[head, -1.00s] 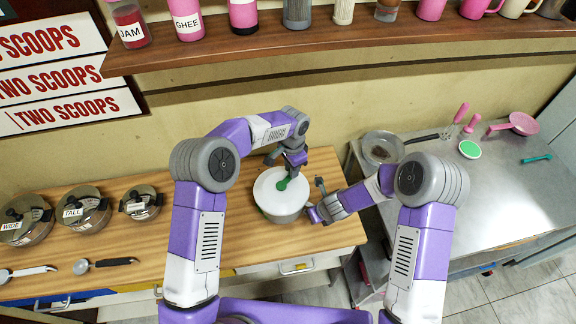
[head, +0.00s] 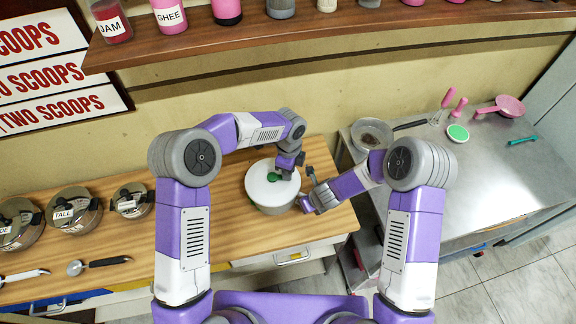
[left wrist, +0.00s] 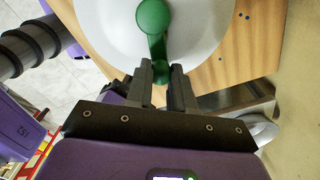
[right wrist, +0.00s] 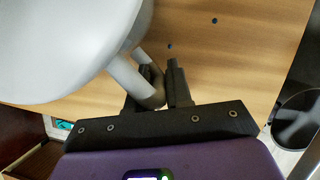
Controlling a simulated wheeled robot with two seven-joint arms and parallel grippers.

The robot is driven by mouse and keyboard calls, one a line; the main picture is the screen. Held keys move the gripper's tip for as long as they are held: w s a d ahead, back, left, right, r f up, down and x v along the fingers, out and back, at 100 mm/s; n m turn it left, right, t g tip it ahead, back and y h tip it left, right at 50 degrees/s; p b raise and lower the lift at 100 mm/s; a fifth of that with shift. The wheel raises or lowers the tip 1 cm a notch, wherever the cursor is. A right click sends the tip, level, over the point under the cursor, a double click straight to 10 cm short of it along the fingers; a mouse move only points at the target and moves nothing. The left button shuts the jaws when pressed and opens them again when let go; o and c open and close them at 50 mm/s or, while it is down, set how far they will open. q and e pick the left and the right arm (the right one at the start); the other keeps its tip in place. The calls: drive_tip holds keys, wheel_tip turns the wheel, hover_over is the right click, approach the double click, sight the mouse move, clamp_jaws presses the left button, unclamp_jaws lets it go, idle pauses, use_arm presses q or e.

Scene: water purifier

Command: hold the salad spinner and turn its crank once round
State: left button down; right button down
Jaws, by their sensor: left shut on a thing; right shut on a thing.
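The salad spinner (head: 257,194) stands upright on the wooden counter, with a white lid and a green crank (head: 273,177) on top. My left gripper (head: 285,174) is shut on the crank's outer end, over the lid's right side. The left wrist view shows the green crank arm (left wrist: 156,45) running down between the fingers. My right gripper (head: 306,202) is at the spinner's right side. In the right wrist view it is shut on the grey side handle (right wrist: 150,88) of the bowl (right wrist: 60,60).
Several lidded pots (head: 75,212) and measuring scoops (head: 98,263) lie left on the counter. A shelf (head: 350,34) with jars runs above. A metal table (head: 485,185) with a pan and pink utensils stands at the right, across a gap.

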use_arm(q)
drive_tip(key=m, duration=0.2)
drive_tip(key=s+m, duration=0.2)
drive_tip(key=m, duration=0.1)
drive_tip(key=shift+s+a+m, duration=0.25)
drive_tip(key=shift+a+m, duration=0.05)
drive_tip(key=shift+a, duration=0.05)
drive_tip(key=m, duration=0.1)
drive_tip(key=s+a+m, duration=0.1)
drive_tip(key=m, duration=0.3)
drive_tip(key=shift+s+a, duration=0.35)
drive_tip(key=shift+s, duration=0.05)
drive_tip(key=m, duration=0.2)
drive_tip(key=a+m, duration=0.1)
drive_tip(key=m, duration=0.1)
drive_tip(key=s+a+m, duration=0.1)
drive_tip(key=shift+a+m, duration=0.2)
drive_tip(key=shift+m, duration=0.2)
drive_tip(key=a+m, duration=0.1)
drive_tip(key=m, duration=0.1)
drive_tip(key=a+m, duration=0.1)
drive_tip(key=m, duration=0.2)
drive_tip(key=shift+w+a, duration=0.1)
drive_tip(key=shift+w, duration=0.1)
drive_tip(key=shift+m, duration=0.3)
drive_tip(key=c, duration=1)
unclamp_jaws()
drive_tip(key=shift+o, duration=0.2)
